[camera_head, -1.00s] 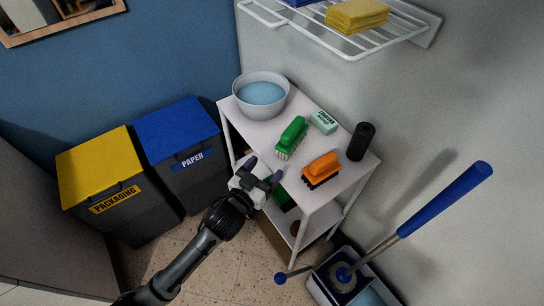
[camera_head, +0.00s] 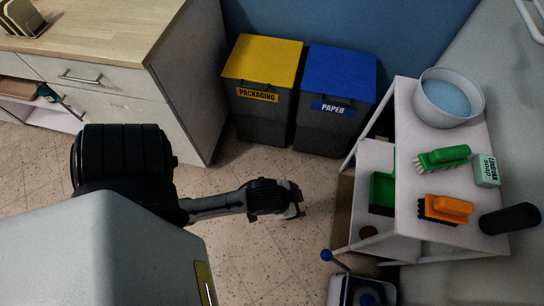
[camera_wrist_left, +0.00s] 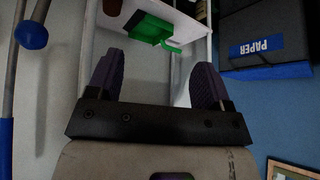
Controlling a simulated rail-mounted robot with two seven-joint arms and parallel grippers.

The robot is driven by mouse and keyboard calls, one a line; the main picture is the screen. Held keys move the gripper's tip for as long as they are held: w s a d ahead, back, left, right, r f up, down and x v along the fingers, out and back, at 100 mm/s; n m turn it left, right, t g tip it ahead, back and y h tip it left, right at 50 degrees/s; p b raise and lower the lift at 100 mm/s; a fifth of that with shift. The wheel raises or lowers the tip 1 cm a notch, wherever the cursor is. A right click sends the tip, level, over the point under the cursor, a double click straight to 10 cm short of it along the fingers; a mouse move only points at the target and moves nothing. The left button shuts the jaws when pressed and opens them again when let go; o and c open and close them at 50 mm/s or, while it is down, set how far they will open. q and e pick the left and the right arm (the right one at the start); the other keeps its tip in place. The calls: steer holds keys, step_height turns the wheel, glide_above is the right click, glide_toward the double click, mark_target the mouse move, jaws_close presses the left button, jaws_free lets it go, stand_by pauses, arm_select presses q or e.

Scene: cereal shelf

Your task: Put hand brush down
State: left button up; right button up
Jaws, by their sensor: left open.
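A green hand brush (camera_head: 443,159) and an orange hand brush (camera_head: 446,208) lie on the top of the white shelf unit (camera_head: 408,220), bristles toward the left. My left gripper (camera_head: 298,203) is left of the shelf unit, over the floor and apart from both brushes. In the left wrist view its two purple fingers (camera_wrist_left: 157,82) are spread with nothing between them. A green dustpan (camera_head: 382,192) lies on the lower shelf and also shows beyond the fingers in the left wrist view (camera_wrist_left: 148,28). My right gripper is not in view.
A bowl of blue water (camera_head: 447,97), a soap box (camera_head: 486,171) and a black cylinder (camera_head: 509,219) share the shelf top. The yellow-lid bin (camera_head: 263,60) and blue-lid bin (camera_head: 338,75) stand behind. A mop bucket (camera_head: 340,290) is at the front. Floor left of my gripper is clear.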

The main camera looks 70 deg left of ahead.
arm_select(q)
steer(key=s+f+g, duration=0.1)
steer(key=s+g, duration=0.2)
steer(key=s, duration=0.4)
steer(key=shift+s+m, duration=0.15)
steer(key=shift+m, duration=0.15)
steer(key=shift+r, duration=0.1)
